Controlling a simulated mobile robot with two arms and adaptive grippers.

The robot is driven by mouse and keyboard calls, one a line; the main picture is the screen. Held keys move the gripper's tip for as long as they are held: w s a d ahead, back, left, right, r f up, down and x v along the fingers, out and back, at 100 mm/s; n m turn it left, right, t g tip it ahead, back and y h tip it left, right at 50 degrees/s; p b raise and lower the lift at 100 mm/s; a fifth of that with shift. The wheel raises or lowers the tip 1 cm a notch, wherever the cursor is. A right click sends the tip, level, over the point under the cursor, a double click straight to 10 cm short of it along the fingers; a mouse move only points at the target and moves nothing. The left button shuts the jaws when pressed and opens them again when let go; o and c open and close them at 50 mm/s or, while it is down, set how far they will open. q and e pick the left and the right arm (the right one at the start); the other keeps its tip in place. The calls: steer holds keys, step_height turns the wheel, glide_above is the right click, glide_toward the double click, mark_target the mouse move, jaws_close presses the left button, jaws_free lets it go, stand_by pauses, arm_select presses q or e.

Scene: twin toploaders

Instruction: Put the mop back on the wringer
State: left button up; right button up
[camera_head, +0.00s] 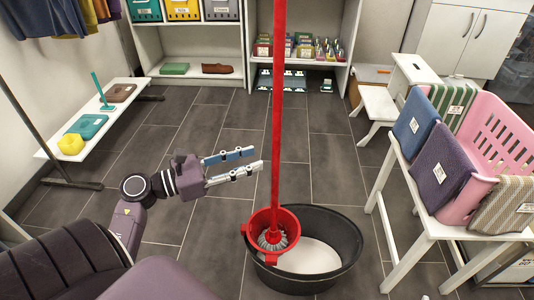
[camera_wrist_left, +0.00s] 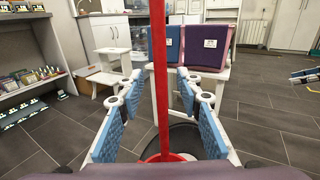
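The mop has a long red handle (camera_head: 278,110) that stands nearly upright. Its grey stringy head (camera_head: 272,240) sits in the red wringer (camera_head: 258,222) at the left rim of a black bucket (camera_head: 350,258). My left gripper (camera_head: 246,163) is open, its blue-padded fingers level and pointing at the handle from the left. In the left wrist view the handle (camera_wrist_left: 158,70) shows in the gap between the open fingers, with no finger touching it. Blue-padded fingers at that view's right edge look like my right gripper (camera_wrist_left: 307,79), apart and empty.
A white table (camera_head: 422,232) with a pink basket (camera_head: 490,140) and folded cloths stands right of the bucket. A low white bench (camera_head: 100,118) is at the left. Shelves (camera_head: 243,45) line the back. Grey tiled floor between is clear.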

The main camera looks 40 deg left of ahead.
arm_select(q)
steer(key=v, duration=0.4)
steer(key=shift+s+a, duration=0.15)
steer(key=shift+s, duration=0.15)
arm_select(e)
steer(key=shift+s+d+f, duration=0.1)
steer(key=shift+s+f, duration=0.1)
steer(key=shift+f, duration=0.1)
